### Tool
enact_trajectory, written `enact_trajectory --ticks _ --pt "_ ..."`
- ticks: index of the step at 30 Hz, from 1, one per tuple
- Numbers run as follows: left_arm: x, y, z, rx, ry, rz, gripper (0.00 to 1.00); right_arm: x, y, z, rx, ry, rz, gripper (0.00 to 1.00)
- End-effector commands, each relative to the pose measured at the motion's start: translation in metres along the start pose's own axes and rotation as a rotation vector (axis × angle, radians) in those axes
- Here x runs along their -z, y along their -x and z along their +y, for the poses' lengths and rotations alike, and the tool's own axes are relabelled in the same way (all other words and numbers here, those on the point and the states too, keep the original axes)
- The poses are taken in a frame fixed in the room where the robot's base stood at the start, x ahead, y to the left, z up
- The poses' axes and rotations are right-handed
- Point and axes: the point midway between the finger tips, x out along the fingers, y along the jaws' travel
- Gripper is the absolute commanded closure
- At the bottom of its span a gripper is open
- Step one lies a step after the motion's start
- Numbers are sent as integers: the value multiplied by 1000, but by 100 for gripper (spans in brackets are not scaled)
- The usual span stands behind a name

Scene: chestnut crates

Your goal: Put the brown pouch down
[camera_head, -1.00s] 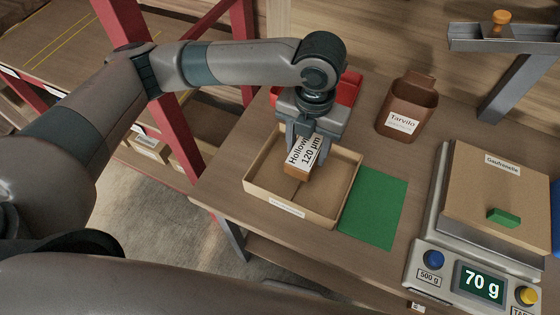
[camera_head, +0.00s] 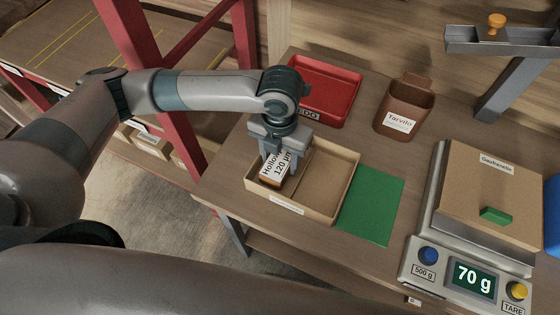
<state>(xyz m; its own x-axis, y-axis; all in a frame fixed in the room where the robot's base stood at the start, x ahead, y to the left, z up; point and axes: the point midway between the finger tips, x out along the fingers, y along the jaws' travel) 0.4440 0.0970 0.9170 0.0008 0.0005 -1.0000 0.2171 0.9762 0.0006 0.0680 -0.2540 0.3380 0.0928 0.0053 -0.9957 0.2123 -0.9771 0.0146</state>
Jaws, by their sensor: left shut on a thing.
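A small brown pouch (camera_head: 275,170) with a white label reading "Hollow… 120 µm" is between the fingers of my left gripper (camera_head: 280,156). The gripper points down and is shut on it. The pouch is over the left part of a shallow cardboard tray (camera_head: 333,207). I cannot tell whether its bottom touches the tray floor. The right half of the tray is empty. My right gripper is not in view.
A red tray (camera_head: 328,92) lies behind the cardboard tray. A green mat (camera_head: 371,208) lies to its right. A brown "Tarvilo" holder (camera_head: 405,104) stands behind the mat. A scale (camera_head: 470,275) reading 70 g carries a cardboard box (camera_head: 495,195).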

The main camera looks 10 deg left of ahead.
Motion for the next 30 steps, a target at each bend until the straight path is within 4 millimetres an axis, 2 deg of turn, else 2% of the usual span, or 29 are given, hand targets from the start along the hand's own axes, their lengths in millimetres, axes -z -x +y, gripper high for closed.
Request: enact_trajectory --ticks 6,18,19,20,30 --pt "0 -19 0 0 0 0 79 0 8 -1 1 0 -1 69" --pt "0 -24 0 1 -1 -1 79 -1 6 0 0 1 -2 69" --pt "0 -24 0 1 -1 0 47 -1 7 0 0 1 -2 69" --pt "0 -24 0 1 -1 -1 44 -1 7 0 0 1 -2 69" --pt "0 -22 0 0 -1 -1 44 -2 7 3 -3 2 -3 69"
